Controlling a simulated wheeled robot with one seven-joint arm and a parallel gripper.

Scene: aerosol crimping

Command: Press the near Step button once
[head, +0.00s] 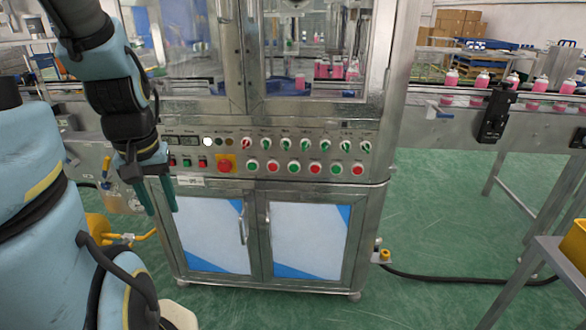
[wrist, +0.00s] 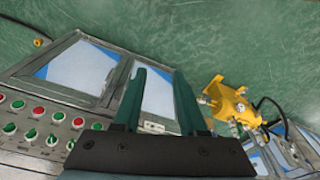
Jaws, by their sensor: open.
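The control panel (head: 275,148) runs across the front of the steel machine. Its lower row alternates round green and red buttons, such as a green one (head: 252,165) and a red one (head: 272,166). Small square buttons (head: 187,162) sit at its left end. The labels are too small to read, so I cannot tell which button is Step. My gripper (head: 162,210) is open and empty, fingers pointing down, in front of the machine's left side and lower than the panel. In the wrist view, my gripper (wrist: 160,73) overlaps the cabinet doors, and several panel buttons (wrist: 38,111) show at left.
A red knob on a yellow plate (head: 226,163) sits beside the button row. Cabinet doors with handles (head: 241,225) are below the panel. A conveyor with pink bottles (head: 482,80) extends right. Yellow equipment (wrist: 228,103) stands near the machine's left side. Green floor (head: 430,225) is open in front.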

